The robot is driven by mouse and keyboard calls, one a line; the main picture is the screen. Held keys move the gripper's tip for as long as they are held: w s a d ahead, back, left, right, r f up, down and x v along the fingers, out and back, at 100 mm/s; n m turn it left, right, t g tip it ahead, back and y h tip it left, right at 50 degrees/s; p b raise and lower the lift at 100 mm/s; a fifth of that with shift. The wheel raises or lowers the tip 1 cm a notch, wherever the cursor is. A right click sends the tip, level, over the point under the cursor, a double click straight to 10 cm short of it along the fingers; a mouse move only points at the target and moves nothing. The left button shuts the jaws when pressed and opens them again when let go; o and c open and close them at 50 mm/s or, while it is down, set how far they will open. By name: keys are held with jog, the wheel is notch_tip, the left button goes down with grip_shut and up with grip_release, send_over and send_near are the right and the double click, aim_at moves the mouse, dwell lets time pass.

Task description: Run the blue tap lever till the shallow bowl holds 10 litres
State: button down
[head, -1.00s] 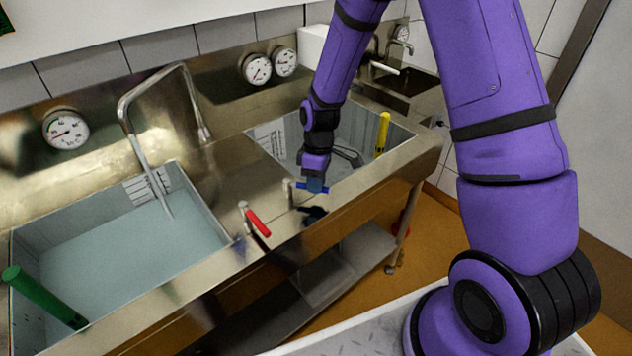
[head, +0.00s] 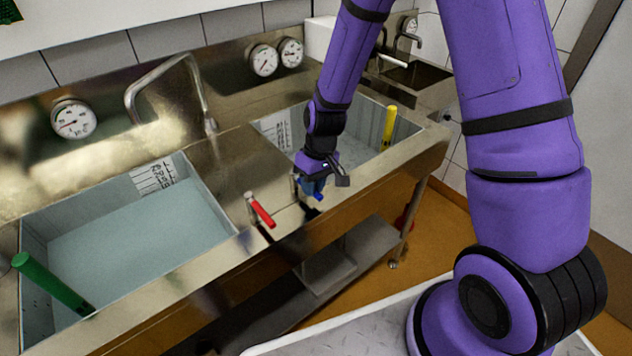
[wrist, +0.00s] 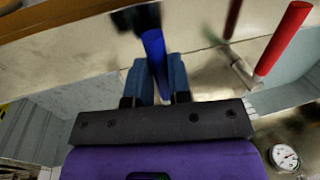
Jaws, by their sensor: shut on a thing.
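My gripper (head: 314,187) is shut on the blue tap lever (head: 319,196) at the front rim of the sink unit. In the wrist view the blue lever (wrist: 153,45) sits between the two fingers (wrist: 158,80). The left basin (head: 208,200) holds pale, still-looking water (head: 140,240), with a printed scale (head: 152,178) on its back wall. I cannot read the water level exactly. The curved spout (head: 165,70) above it shows no stream. The right basin (head: 350,120) is partly hidden by my arm. I cannot tell which basin is the shallow bowl.
A red lever (head: 262,211) stands left of my gripper. A green stick (head: 50,283) leans in the left basin and a yellow one (head: 389,125) in the right. Round dials (head: 73,119) are on the back wall. A lower shelf (head: 335,268) runs beneath.

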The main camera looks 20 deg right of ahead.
jog(key=shift+a+m, duration=0.2)
jog(key=shift+m, duration=0.1)
jog(key=c, duration=1.1)
grip_release()
jog(key=shift+o, duration=0.2)
notch_tip(320, 180, up, 11)
jog(key=d, duration=0.2)
jog(key=shift+w+f, duration=0.2)
jog(key=shift+w, duration=0.05)
